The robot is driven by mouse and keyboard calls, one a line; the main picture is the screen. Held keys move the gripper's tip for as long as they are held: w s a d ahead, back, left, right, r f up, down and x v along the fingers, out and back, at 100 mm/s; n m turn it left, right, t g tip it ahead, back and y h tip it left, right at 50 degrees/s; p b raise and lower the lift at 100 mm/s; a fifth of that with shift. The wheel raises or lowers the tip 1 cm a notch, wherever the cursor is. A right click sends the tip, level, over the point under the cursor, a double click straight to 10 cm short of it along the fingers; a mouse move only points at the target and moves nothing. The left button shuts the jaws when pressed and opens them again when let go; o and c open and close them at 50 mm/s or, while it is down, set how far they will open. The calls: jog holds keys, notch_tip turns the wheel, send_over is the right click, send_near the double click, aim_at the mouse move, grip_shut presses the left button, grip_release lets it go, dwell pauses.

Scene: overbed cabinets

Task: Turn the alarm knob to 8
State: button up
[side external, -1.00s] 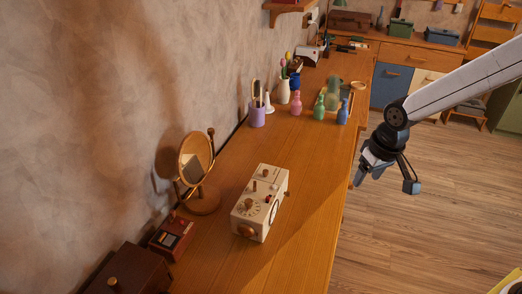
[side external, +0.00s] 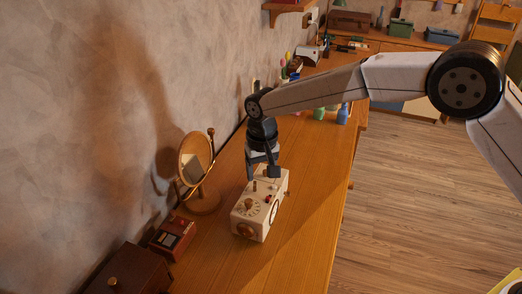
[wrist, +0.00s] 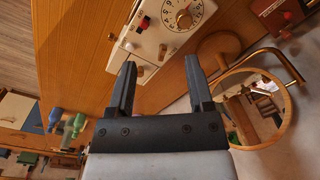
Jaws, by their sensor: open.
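A small peg (wrist: 163,51) stands on the box nearer my fingers. My gripper (side external: 262,174) points down over the far part of the box, open and empty (wrist: 160,65). No label names the alarm knob legibly.
A round mirror on a wooden stand (side external: 195,157) is left of the box. A red box (side external: 172,237) and a dark brown box (side external: 130,272) sit nearer the camera. Colored bottles (side external: 343,114) stand farther back. The desk right of the box is clear.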

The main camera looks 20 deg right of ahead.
aim_at(248, 200)
jog(key=shift+w+a+f, duration=0.15)
jog(key=shift+a+f, duration=0.15)
jog(key=shift+a, duration=0.55)
jog(key=shift+w+a+f, duration=0.1)
jog(key=shift+a+f, duration=0.15)
jog(key=shift+a, duration=0.6)
jog(key=shift+f, duration=0.1)
jog(key=shift+f, duration=3.75)
grip_shut()
